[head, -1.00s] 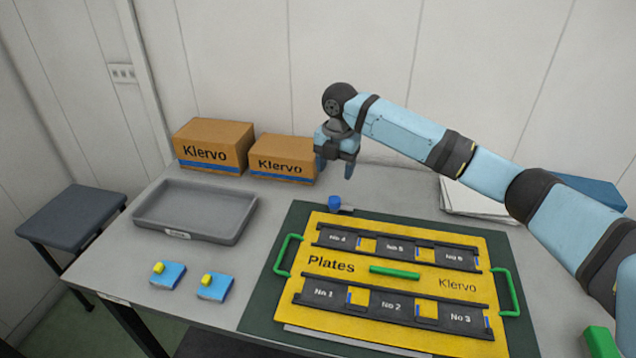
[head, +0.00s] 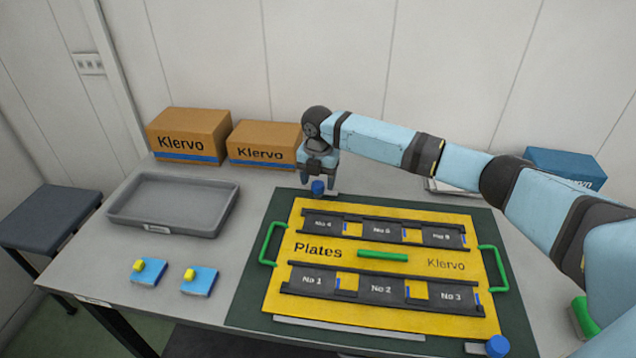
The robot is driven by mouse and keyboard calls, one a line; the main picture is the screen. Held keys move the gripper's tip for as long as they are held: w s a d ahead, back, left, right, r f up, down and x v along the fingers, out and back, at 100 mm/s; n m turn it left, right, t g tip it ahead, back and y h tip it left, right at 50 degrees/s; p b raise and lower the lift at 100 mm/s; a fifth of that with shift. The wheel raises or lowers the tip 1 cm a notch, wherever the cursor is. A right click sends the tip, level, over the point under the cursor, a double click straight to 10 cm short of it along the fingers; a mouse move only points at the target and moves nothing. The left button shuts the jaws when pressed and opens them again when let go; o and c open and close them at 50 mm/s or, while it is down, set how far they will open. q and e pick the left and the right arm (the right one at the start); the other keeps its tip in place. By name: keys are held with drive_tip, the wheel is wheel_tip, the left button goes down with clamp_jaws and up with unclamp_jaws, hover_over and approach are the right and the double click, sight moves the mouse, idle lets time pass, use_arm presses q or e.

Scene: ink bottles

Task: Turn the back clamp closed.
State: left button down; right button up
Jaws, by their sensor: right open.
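The back clamp's blue knob (head: 318,187) stands at the back left edge of the yellow Plates board (head: 289,263). My right gripper (head: 319,180) is open and points down right at this knob. Its fingers hide part of the knob and appear to be on either side of it; I cannot tell whether they touch it. A second blue knob (head: 497,346), that of the front clamp, shows at the front right. My left gripper is not in view.
The board holds black rails with numbered plates and has green handles (head: 499,268). It lies on a dark green mat (head: 252,310). A grey tray (head: 165,232), two blue blocks with yellow tops (head: 148,276) and two Klervo boxes (head: 187,135) stand to the left.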

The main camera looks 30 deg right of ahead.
drive_tip(key=shift+f, duration=0.5)
